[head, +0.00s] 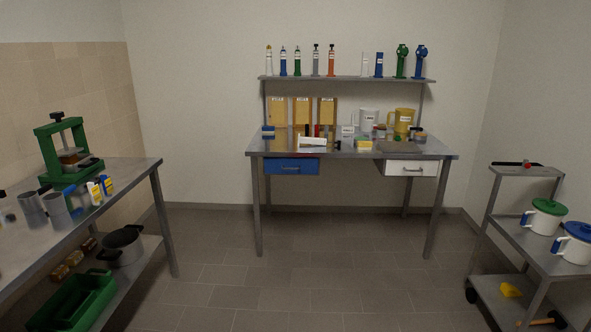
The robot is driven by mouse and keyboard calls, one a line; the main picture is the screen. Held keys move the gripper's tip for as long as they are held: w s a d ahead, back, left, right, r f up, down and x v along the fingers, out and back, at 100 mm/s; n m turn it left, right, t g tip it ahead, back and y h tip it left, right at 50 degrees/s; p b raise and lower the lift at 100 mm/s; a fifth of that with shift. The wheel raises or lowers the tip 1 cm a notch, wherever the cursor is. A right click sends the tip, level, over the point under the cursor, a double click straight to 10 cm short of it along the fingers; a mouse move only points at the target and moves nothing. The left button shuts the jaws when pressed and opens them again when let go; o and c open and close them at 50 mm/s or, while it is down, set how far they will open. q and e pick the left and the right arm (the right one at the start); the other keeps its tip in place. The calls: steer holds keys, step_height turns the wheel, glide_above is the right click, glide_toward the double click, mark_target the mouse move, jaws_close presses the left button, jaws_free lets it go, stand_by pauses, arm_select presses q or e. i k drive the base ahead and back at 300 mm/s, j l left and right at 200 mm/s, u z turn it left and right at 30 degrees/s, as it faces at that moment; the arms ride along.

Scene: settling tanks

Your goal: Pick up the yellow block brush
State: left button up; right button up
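A small yellow block (364,143), which looks like the yellow block brush, lies on the steel workbench (290,149) at the back wall. It sits right of the middle of the top, near the front edge. It is too small to make out its bristles. Neither of my grippers is in the head view.
A white box-like item (312,142), a yellow jug (403,121) and several small containers crowd the workbench. A left table (120,166) holds a green press (63,150). A cart (520,239) with lidded pots stands right. The middle floor is clear.

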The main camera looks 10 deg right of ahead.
mark_target(361, 145)
steer(key=i+l+z, duration=0.25)
steer(key=i, duration=0.85)
steer(key=i+z, duration=0.3)
steer(key=i, duration=0.8)
steer(key=l, duration=0.05)
